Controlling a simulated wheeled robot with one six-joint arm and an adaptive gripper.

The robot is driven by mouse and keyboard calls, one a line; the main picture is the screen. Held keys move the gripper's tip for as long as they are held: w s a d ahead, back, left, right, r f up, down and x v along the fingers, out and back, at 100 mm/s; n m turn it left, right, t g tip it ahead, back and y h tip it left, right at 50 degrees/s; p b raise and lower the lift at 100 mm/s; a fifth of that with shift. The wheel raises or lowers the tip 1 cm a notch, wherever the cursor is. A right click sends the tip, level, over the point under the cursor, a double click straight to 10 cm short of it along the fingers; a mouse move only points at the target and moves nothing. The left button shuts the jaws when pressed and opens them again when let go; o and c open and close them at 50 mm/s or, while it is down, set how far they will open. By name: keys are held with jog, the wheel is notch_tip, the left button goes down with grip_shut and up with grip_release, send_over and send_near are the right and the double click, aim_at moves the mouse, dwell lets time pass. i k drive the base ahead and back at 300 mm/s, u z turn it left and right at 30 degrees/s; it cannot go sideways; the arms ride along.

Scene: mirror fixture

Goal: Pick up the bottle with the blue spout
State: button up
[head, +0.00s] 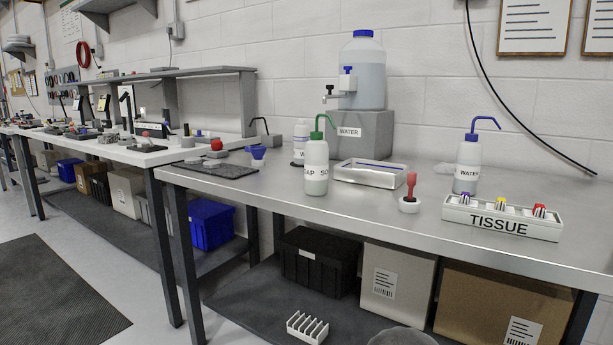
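The bottle with the blue spout (468,158) stands upright on the right part of the steel bench (400,222). It is white, with a label reading "WATER" and a bent blue tube pointing right. Its base is partly hidden behind a white holder marked "TISSUE" (500,226). My gripper is not in view.
A similar white bottle with a green spout (316,178) stands left of it, with a third, dark-spouted bottle (299,155) behind. A white tray (370,177), a red-handled item (410,190) and a large water jug (361,80) on a grey block are nearby.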

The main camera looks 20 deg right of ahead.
aim_at(469, 153)
jog(key=u, duration=0.7)
jog(key=i, duration=1)
jog(key=z, duration=1.85)
